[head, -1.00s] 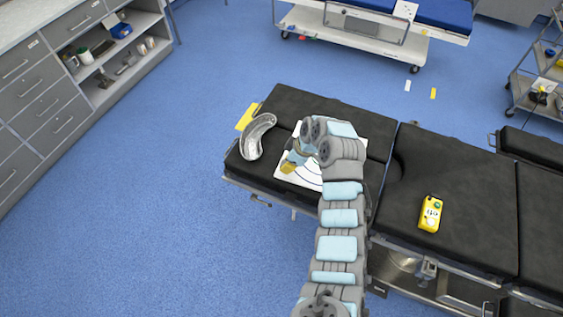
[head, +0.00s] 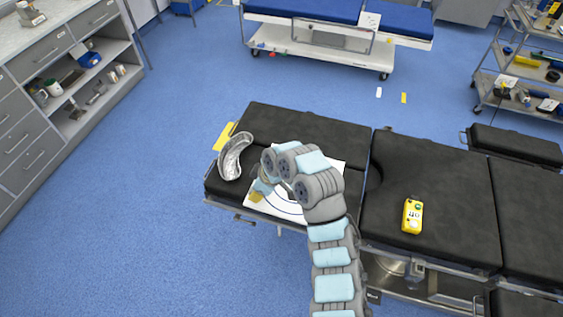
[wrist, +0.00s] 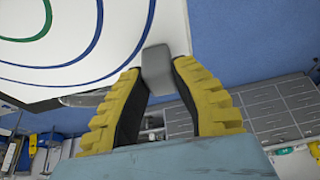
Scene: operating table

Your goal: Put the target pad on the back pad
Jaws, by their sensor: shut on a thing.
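The target pad (head: 290,206) is a white sheet with ring markings. It is at the left black section of the operating table, partly hidden by my arm. In the wrist view, the target pad (wrist: 125,20) fills the upper left, with blue and green rings. My gripper (wrist: 157,75) has yellow ribbed fingers shut on a grey tab (wrist: 157,65) at the pad's edge. In the head view my gripper (head: 257,196) is at the pad's left front corner. The table has several black pads (head: 435,180); I cannot tell which is the back pad.
A metal kidney dish (head: 234,158) lies left of the target pad, with a yellow item (head: 224,136) beside it at the table edge. A yellow device (head: 412,215) lies on the middle black section. Open blue floor (head: 110,235) is at the left.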

